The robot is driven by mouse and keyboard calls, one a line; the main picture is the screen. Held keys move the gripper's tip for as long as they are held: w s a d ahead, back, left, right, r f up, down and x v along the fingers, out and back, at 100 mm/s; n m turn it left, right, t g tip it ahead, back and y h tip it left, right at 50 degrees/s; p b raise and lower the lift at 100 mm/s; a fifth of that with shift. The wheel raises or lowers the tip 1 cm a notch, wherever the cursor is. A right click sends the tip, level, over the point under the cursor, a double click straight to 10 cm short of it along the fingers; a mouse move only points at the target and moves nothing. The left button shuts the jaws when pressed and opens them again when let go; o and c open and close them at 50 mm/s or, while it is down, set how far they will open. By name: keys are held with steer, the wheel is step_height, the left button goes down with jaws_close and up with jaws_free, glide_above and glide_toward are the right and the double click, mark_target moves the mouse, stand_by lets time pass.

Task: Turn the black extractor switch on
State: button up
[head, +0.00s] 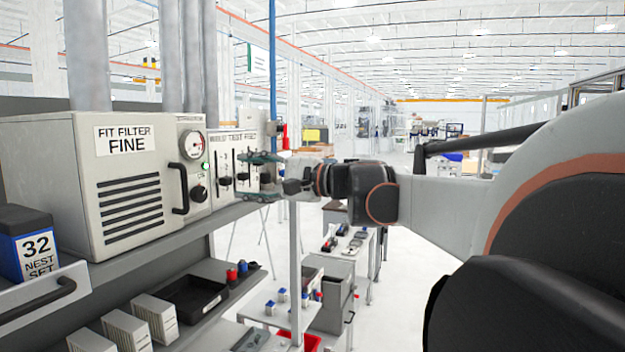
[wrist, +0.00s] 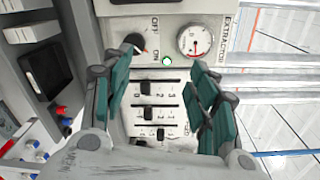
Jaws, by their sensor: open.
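The black extractor switch (wrist: 133,42) is a round knob on a pale panel, beside OFF and ON lettering in the wrist view. A pale and orange mark shows on its edge towards the ON side. A green lamp (wrist: 167,60) glows near it. In the head view the knob (head: 198,192) sits below the gauge (head: 193,145). My gripper (wrist: 160,75) is open, with teal finger pads wide apart and nothing between them. In the head view my gripper (head: 250,177) is to the right of the knob, in front of the slider panel, apart from the knob.
A panel of black sliders (wrist: 158,115) lies between my fingers in the wrist view. The filter box (head: 130,185) has a black handle (head: 178,187) left of the knob. A grey shelf (head: 215,222) runs below.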

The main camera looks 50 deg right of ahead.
steer(key=shift+v, duration=1.65)
steer(key=shift+f, duration=0.1)
